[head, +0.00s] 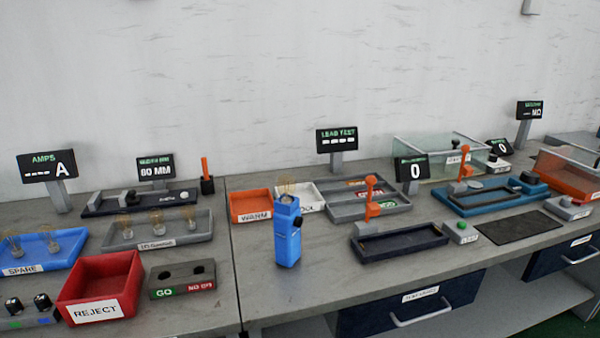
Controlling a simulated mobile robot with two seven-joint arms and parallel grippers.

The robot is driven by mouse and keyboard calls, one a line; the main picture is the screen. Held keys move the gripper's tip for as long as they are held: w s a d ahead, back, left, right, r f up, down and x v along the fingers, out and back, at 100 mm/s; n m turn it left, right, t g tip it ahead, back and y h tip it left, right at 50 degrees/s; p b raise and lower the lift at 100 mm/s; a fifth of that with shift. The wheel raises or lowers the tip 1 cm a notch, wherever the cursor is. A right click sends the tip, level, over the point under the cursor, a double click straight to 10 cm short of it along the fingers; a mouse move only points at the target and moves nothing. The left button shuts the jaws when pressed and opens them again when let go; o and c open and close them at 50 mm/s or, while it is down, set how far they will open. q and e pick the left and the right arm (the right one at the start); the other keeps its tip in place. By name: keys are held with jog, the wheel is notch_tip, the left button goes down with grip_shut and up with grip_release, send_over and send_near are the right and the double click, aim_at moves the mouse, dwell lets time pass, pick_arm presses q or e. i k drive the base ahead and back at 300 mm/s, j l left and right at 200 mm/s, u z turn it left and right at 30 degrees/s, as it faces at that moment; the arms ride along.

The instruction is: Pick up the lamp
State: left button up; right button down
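A clear bulb-like lamp (286,187) shows at the top of a blue upright block (288,238) on the bench, near the middle. I cannot tell how it is seated there. More such lamps stand in the grey tray (172,241) at the left, one of them here (160,223). Two further lamps stand in the blue SPARE tray (40,267) at the far left, one of them here (52,242). Neither of my grippers is in the head view.
A red REJECT bin (112,270), a GO / NO GO block (182,290) and an orange WARM tray (250,203) stand around the lamps. A dark rectangular tray (400,245) with an orange lever (371,195) lies to the right. Bare bench (320,285) shows in front of the blue block.

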aim_at(286, 182)
jog(key=i+l, duration=0.4)
jog(key=i+l+u, duration=0.1)
jog(key=u, duration=1.2)
